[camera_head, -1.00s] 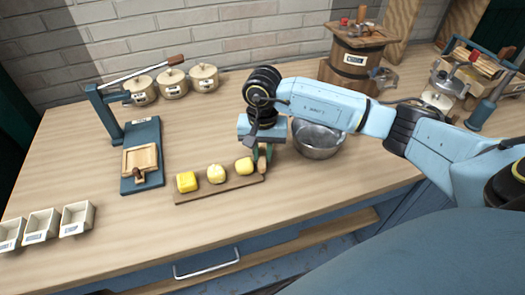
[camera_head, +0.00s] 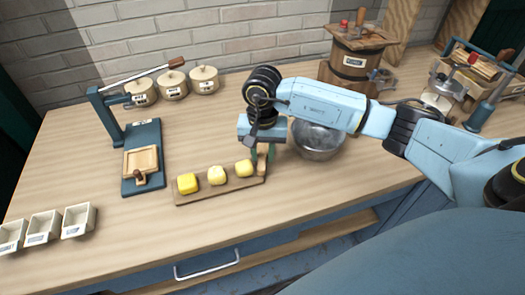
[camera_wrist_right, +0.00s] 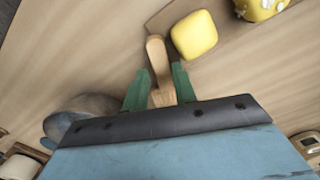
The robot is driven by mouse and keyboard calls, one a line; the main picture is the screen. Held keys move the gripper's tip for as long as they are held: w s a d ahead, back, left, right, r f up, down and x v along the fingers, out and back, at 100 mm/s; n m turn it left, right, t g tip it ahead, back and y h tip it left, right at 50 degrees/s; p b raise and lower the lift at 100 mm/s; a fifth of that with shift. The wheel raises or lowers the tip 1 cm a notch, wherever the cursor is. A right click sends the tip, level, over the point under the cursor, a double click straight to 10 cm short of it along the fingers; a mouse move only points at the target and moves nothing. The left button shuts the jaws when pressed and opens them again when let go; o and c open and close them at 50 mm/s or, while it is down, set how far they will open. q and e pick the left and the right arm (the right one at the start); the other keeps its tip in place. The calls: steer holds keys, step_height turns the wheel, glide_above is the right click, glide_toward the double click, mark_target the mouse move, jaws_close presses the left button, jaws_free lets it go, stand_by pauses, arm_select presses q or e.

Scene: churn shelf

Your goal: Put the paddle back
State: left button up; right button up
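The wooden paddle (camera_head: 262,161) stands at the right end of a narrow wooden board (camera_head: 219,192), just right of the nearest butter block. My right gripper (camera_head: 262,152) is directly above it, pointing down. In the right wrist view the paddle (camera_wrist_right: 157,58) runs between the two green fingers (camera_wrist_right: 160,88), which are close against its sides and look shut on it. Its far end lies close to a yellow butter block (camera_wrist_right: 194,36). Whether the paddle touches the board is hard to tell. My left gripper is not in view.
Three butter blocks (camera_head: 217,176) sit on the board. A metal bowl (camera_head: 317,140) stands close right of my gripper. A blue lever press (camera_head: 141,160) is at left, white boxes (camera_head: 78,220) at front left, lidded pots (camera_head: 173,84) and a wooden churn (camera_head: 355,65) behind.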

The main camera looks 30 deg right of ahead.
mark_target(262, 159)
step_height(262, 159, up, 12)
steer(key=shift+w, duration=0.15)
steer(key=shift+f, duration=0.15)
